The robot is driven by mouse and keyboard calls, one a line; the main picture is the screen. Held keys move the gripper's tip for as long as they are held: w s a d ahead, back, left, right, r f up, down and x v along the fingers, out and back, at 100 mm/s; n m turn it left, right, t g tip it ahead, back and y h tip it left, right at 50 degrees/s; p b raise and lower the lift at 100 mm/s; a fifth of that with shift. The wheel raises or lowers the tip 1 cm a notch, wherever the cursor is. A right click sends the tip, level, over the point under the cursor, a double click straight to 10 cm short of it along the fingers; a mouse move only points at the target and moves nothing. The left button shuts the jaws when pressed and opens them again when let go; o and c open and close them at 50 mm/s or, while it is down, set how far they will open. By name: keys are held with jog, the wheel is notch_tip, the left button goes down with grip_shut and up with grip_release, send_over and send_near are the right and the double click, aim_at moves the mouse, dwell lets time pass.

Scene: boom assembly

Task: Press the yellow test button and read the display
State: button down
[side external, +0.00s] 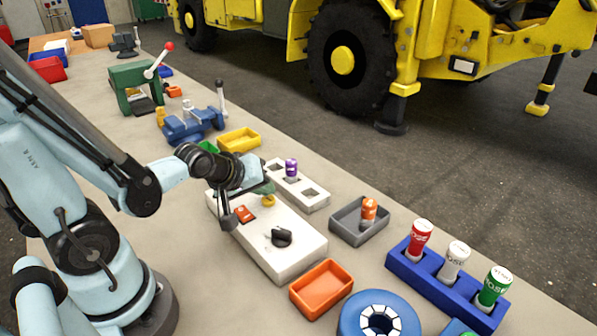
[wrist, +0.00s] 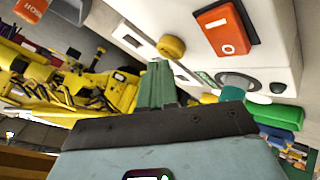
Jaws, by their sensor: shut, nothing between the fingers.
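A white test box (side external: 285,250) lies on the bench with an orange rocker switch (side external: 244,214), a black knob (side external: 281,237) and a yellow button (side external: 268,200). In the wrist view the yellow button (wrist: 172,47) stands beside the orange switch (wrist: 225,28). My gripper (side external: 268,188) is shut and empty, reaching over the box by the button. Its green fingers (wrist: 158,66) end close to the button in the wrist view; I cannot tell whether they touch it. A small greenish panel (wrist: 205,79), possibly the display, shows on the box; its reading is not legible.
A white socket block (side external: 313,200) with a purple-topped part stands behind the box. A grey tray (side external: 345,232), an orange tray (side external: 322,287) and a blue can rack (side external: 420,277) lie to the right. A blue vise (side external: 190,126) and yellow tray (side external: 239,140) stand further back.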

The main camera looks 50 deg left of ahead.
aim_at(265, 201)
jog(key=shift+f, duration=0.45)
dwell(0.6)
jog(key=shift+r, duration=0.9)
jog(key=shift+r, duration=2.5)
jog(key=s+d+r+m+g+h, duration=0.1)
jog(key=s+d+m+g, duration=0.1)
jog(key=d+m, duration=0.4)
jog(key=shift+s+r+m+h, duration=0.25)
jog(key=shift+s+m+h, duration=0.2)
jog(key=shift+m, duration=2.25)
